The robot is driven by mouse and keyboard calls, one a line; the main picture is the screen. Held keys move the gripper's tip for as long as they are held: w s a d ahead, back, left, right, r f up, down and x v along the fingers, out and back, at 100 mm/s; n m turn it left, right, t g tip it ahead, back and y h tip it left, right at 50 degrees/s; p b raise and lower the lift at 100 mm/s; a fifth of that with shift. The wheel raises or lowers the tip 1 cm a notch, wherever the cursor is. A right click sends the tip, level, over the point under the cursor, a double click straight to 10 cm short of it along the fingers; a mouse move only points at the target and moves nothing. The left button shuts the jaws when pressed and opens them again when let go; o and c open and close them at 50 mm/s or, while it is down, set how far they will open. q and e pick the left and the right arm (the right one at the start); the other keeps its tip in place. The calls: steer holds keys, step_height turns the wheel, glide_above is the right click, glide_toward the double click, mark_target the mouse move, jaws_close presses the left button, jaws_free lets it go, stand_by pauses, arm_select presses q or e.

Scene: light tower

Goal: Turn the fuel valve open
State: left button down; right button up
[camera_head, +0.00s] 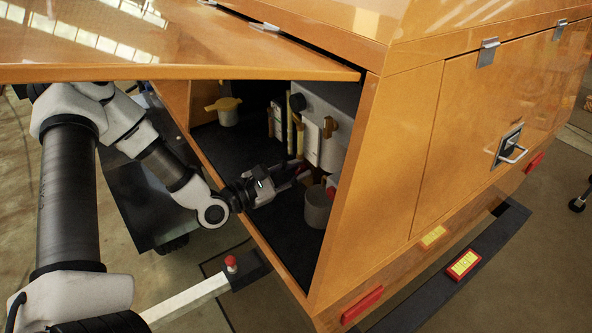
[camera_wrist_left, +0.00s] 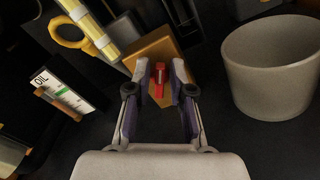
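The fuel valve shows in the left wrist view as a small red handle (camera_wrist_left: 159,78) in front of a tan-orange block (camera_wrist_left: 150,52). My left gripper (camera_head: 294,177) reaches into the open compartment of the orange body. In the left wrist view my left gripper (camera_wrist_left: 159,74) is open, with one finger on each side of the red handle. Narrow gaps seem to show between the fingers and the handle; contact cannot be told. In the head view the handle is small and partly hidden by the fingers. My right gripper is in neither view.
A grey cup (camera_head: 317,207) stands right of my left gripper and also shows in the wrist view (camera_wrist_left: 268,78). An oil gauge (camera_wrist_left: 62,97) and a yellow ring (camera_wrist_left: 70,34) are at left. The raised orange lid (camera_head: 200,70) hangs above; the orange side wall (camera_head: 345,190) bounds the right.

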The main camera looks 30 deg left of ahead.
arm_select(q)
steer(key=shift+m, duration=0.4)
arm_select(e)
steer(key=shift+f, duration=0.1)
arm_select(q)
steer(key=m, duration=0.5)
steer(key=shift+d+f+m+b, duration=0.2)
steer(key=shift+m+b, duration=0.1)
steer(key=shift+b, duration=0.05)
steer(key=m, duration=0.5)
steer(key=shift+s+f, duration=0.1)
steer(key=shift+f, duration=0.15)
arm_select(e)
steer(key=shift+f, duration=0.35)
arm_select(q)
steer(key=shift+m, duration=0.3)
steer(key=c, duration=1.2)
jaws_free()
steer(key=shift+d, duration=0.1)
steer(key=shift+c, duration=0.2)
